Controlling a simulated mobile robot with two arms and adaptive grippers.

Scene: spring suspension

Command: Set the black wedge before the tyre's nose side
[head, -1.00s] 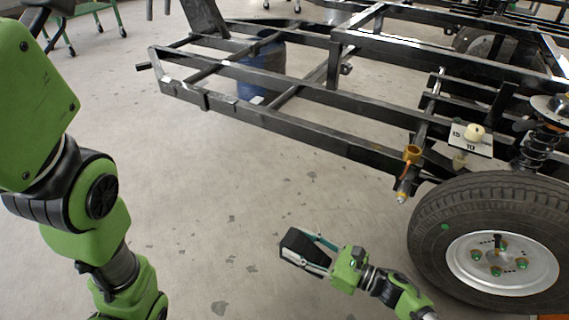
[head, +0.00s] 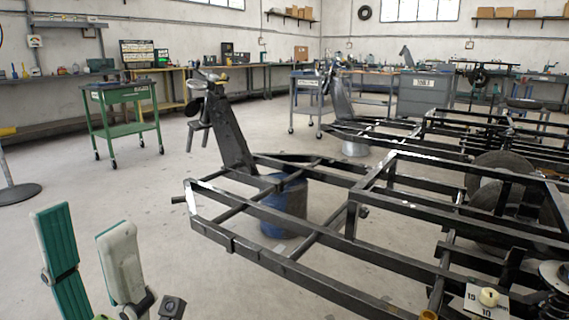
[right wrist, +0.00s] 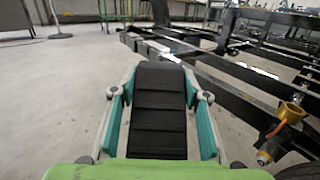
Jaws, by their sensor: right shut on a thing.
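The black wedge (right wrist: 158,115) is in the right wrist view, between the teal-padded fingers of my right gripper (right wrist: 160,85). That gripper is shut on it, and the wedge's ribbed face shows. The right gripper and wedge are outside the head view. My left gripper (head: 84,225) stands at the lower left of the head view, its two fingers apart with nothing between them. The near tyre is out of the head view. A dark curved edge in the lower right corner of the right wrist view looks like part of this tyre (right wrist: 300,173).
The black chassis frame (head: 300,270) fills the right of the head view, with a blue drum (head: 285,205) under it. A brass-coloured fitting (right wrist: 290,112) sticks out at the right in the wrist view. A green trolley (head: 122,95) stands at the back left. Floor between is clear.

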